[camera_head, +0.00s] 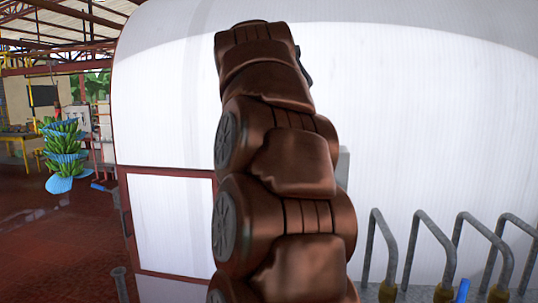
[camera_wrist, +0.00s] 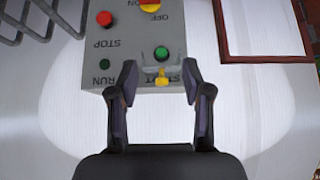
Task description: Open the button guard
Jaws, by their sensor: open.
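In the wrist view, a grey control box (camera_wrist: 128,45) on the white wall appears upside down. A green button (camera_wrist: 161,53) sits near its edge, with a small yellow piece (camera_wrist: 162,77) beside it over the partly covered START lettering. Contact depth is unclear. In the head view my arm hides the gripper and most of the box.
The box also has a red STOP button (camera_wrist: 104,18), a dark green RUN light (camera_wrist: 105,64) and a red-yellow switch (camera_wrist: 150,6). Bent grey metal bars (camera_head: 430,235) stand at the right in the head view. A banana bunch (camera_head: 64,150) hangs far left above open floor.

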